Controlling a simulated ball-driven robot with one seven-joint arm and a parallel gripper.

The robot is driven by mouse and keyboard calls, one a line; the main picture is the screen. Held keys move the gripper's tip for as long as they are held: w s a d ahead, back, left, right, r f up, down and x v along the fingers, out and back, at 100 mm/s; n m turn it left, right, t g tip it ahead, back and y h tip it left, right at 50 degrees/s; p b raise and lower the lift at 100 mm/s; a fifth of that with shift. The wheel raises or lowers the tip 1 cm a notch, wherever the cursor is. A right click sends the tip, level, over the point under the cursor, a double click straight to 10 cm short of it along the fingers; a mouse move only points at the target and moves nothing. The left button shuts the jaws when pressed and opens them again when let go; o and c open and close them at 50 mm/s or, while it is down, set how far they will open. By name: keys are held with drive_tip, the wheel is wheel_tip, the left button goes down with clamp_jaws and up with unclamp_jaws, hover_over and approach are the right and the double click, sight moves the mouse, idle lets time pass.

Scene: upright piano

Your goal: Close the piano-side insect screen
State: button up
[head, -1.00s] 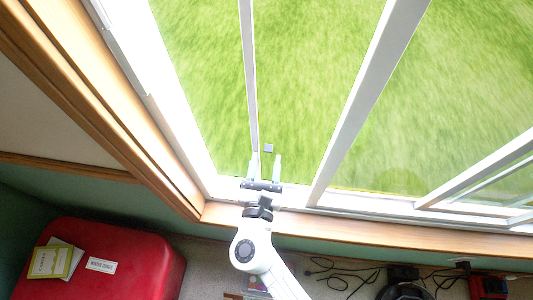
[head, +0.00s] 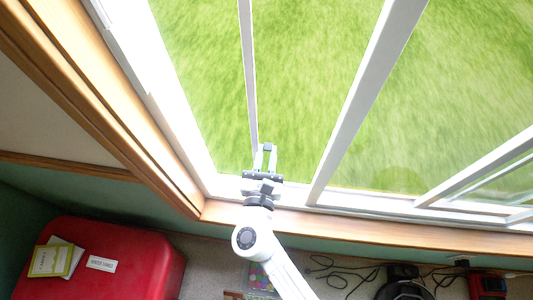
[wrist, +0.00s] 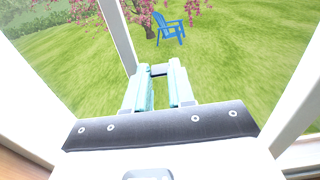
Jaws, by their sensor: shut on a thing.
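The window has white frames, with a thin white upright bar (head: 249,75) left of centre that looks like the insect screen's edge. I cannot make out any mesh. A small grey handle block (head: 268,147) sits just right of the bar's lower end. My gripper (head: 267,150) reaches over the sill, its two pale fingers closed on the block. In the wrist view the dark block (wrist: 159,70) shows between the fingertips, and a white upright (wrist: 118,35) stands just left of them. The block hides part of what lies behind it.
A thick white window post (head: 365,95) stands right of my gripper. The wooden sill (head: 360,233) runs below it. A red bench (head: 130,265) with booklets is at lower left. Cables (head: 340,272) lie on the floor at lower right. Grass and a blue chair (wrist: 171,31) are outside.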

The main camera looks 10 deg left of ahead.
clamp_jaws()
drive_tip(key=a+b, duration=0.4)
drive_tip(key=a, duration=1)
drive_tip(key=shift+w+a, duration=0.2)
drive_tip(key=o, duration=0.7)
unclamp_jaws()
drive_tip(key=shift+a, duration=0.15)
drive_tip(key=shift+o, duration=0.7)
drive_tip(key=shift+s, duration=0.1)
drive_tip(key=s, duration=1)
drive_tip(key=shift+s+a, duration=0.15)
drive_tip(key=shift+s, duration=0.15)
